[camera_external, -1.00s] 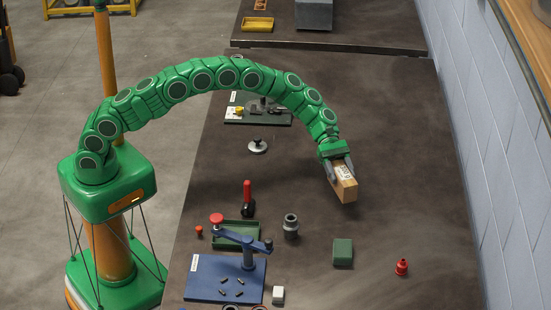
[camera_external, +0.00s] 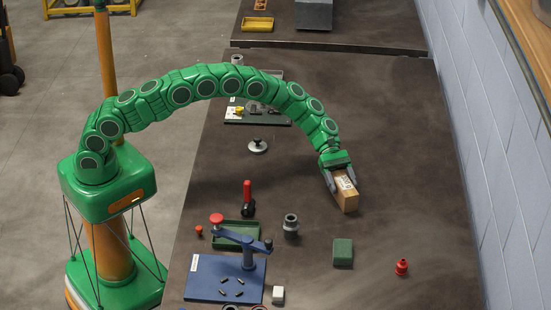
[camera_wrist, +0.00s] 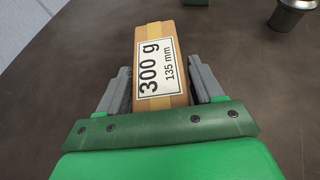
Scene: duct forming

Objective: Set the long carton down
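The long carton (camera_external: 348,202) is a brown box with a white label, and it appears to rest on the dark bench right of the middle. In the wrist view the carton (camera_wrist: 160,65) points away from me, its label reading 300 g and 135 mm. My gripper (camera_external: 342,182) is low over the carton, one grey finger on each side. The fingers stand spread, with narrow dark gaps beside the carton in the wrist view (camera_wrist: 162,88). The carton's near end is hidden by my gripper, and its underside is hidden.
A green block (camera_external: 343,252) and a red fitting (camera_external: 401,267) stand nearer the camera. A grey cylinder (camera_external: 291,226), a green tray (camera_external: 235,233) and a blue fixture (camera_external: 225,279) stand to the left. The bench (camera_external: 410,150) is clear on the right toward the wall.

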